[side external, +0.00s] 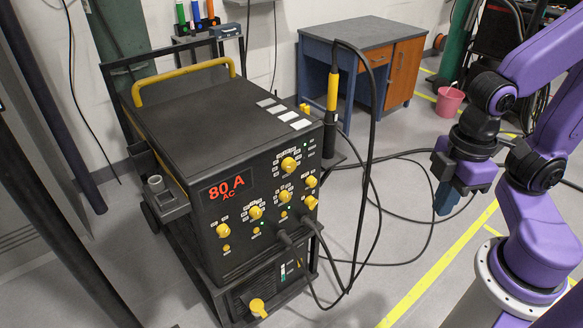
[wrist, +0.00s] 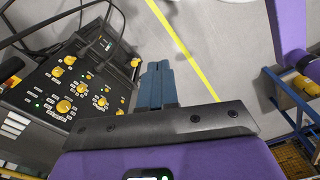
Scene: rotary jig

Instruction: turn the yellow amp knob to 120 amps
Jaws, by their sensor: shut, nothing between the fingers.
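The black welding machine (side external: 215,130) stands on a cart, its front panel carrying several yellow knobs. My gripper (side external: 443,203) is shut and empty, pointing down, well to the right of the panel. Its blue fingers (wrist: 157,70) are together in the wrist view.
Black cables (side external: 368,200) hang from a torch with a yellow handle (side external: 333,92) and loop between the machine and my gripper. A blue workbench (side external: 345,85) and a pink bucket (side external: 449,101) stand behind. The floor around the yellow line (side external: 440,265) is clear.

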